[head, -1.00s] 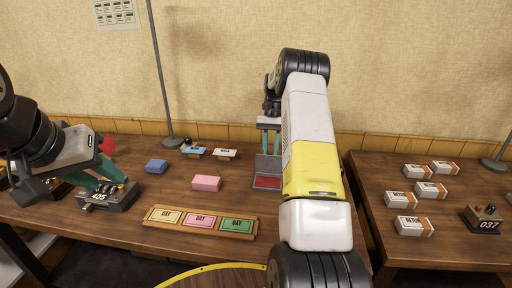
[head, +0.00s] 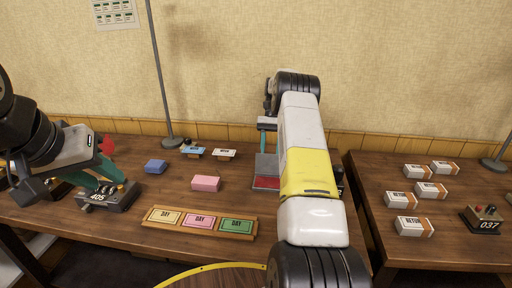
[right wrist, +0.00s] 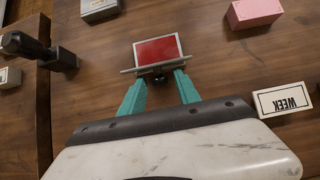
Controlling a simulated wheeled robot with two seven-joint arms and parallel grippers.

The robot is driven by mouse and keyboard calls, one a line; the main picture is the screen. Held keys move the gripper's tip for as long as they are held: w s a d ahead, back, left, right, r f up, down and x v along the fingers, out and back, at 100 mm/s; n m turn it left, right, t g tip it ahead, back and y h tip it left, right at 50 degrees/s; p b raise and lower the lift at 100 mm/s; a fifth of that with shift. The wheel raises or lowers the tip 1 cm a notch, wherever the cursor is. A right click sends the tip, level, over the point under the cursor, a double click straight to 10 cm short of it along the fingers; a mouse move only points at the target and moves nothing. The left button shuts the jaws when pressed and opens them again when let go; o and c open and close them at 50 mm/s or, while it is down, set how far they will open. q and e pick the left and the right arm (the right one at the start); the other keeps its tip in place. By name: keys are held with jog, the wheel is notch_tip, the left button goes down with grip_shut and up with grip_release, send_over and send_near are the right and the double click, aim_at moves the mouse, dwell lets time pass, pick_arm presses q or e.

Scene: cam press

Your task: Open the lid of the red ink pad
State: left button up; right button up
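The red ink pad (head: 267,183) lies on the table, its red surface uncovered. Its grey lid (head: 266,165) stands raised on the far side of the pad. In the right wrist view, the red pad (right wrist: 158,50) shows beyond the lid (right wrist: 150,69), which is seen nearly edge-on. My right gripper (right wrist: 160,77) has its teal fingers apart at the lid's near side, with a small dark knob between their tips; contact is unclear. My left gripper (head: 98,178) has its teal fingers apart behind the grey 405 device (head: 108,197).
A pink block (head: 206,183), a blue block (head: 156,166) and a wooden tray (head: 152,223) with DAY plates stand left of the pad. Two small stamps (head: 224,154) are behind. Several white boxes (head: 407,227) are on the right table. A gap separates the tables.

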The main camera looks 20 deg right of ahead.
dwell(0.3)
notch_tip(320, 180, up, 4)
jog(key=shift+s+a+f, duration=0.1)
jog(key=shift+s+f, duration=0.05)
jog(key=s+a, duration=0.3)
jog(key=s, duration=0.4)
jog(key=s+a+r, duration=0.1)
jog(key=s+a, duration=0.2)
jog(key=s, duration=0.4)
jog(key=shift+a, duration=0.4)
jog(key=shift+r, duration=0.1)
notch_tip(320, 180, up, 4)
jog(key=t+h, duration=0.3)
jog(key=t, duration=0.4)
send_over(269, 168)
notch_tip(269, 168, down, 7)
jog(key=shift+f, duration=0.15)
